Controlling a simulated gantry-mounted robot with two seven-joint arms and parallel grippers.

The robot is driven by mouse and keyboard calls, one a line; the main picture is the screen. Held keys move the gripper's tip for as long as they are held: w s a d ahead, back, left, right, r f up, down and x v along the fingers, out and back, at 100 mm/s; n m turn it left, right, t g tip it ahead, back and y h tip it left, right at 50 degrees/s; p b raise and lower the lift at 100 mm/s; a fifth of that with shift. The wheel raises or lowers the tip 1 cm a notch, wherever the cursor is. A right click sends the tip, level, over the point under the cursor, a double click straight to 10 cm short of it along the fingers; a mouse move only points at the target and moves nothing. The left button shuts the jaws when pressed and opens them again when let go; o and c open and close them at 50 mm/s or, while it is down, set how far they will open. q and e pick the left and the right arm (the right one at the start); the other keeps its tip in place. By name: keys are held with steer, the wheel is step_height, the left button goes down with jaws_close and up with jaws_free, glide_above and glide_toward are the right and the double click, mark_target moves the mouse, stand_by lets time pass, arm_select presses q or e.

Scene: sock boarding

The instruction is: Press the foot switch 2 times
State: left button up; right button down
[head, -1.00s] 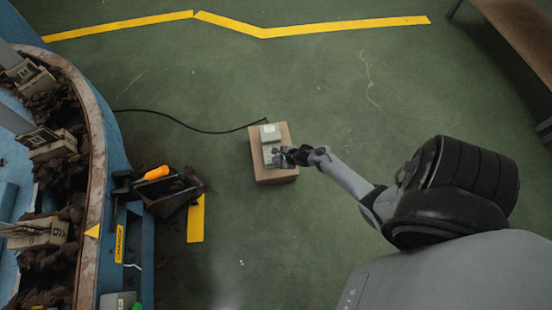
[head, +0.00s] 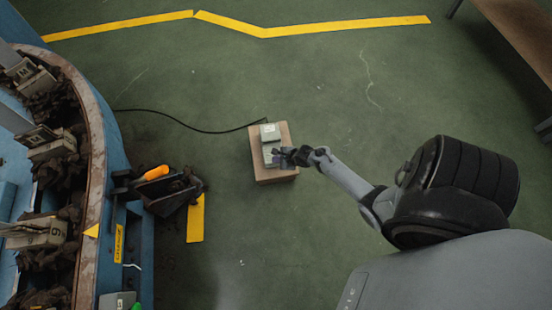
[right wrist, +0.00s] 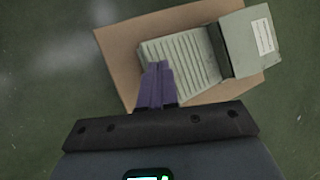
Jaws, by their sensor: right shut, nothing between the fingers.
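The foot switch (head: 270,133) is a grey-green pedal with a ribbed tread and a raised housing with a white label. It lies on a brown block (head: 277,176) on the floor, in the middle of the head view. In the right wrist view the ribbed tread of the foot switch (right wrist: 190,62) shows clearly. My right gripper (head: 279,157) is shut and empty, its purple fingers (right wrist: 157,82) over the near end of the tread. I cannot tell whether the fingertips touch it. My left gripper is not in view.
A black cable (head: 190,127) runs from the switch to the left. A blue machine with a curved rim (head: 97,130) carries several sock forms at the left. A black bin (head: 168,201) with an orange handle hangs beside it. The green floor (head: 330,85) around the block is clear.

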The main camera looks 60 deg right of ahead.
steer(key=shift+s+a+f+b, duration=0.15)
steer(key=shift+f+b, duration=0.35)
steer(key=shift+f, duration=0.5)
stand_by(1.2)
steer(key=shift+r, duration=0.15)
steer(key=shift+w+d+r+p, duration=0.15)
steer(key=shift+r+p, duration=0.65)
steer(key=shift+p, duration=0.3)
steer(key=shift+w+d+r+p, duration=0.1)
steer(key=shift+r+p, duration=0.65)
steer(key=shift+p, duration=0.3)
steer(key=r+p, duration=0.5)
steer(key=shift+w+d, duration=0.3)
steer(key=shift+d, duration=0.05)
steer(key=shift+s, duration=0.15)
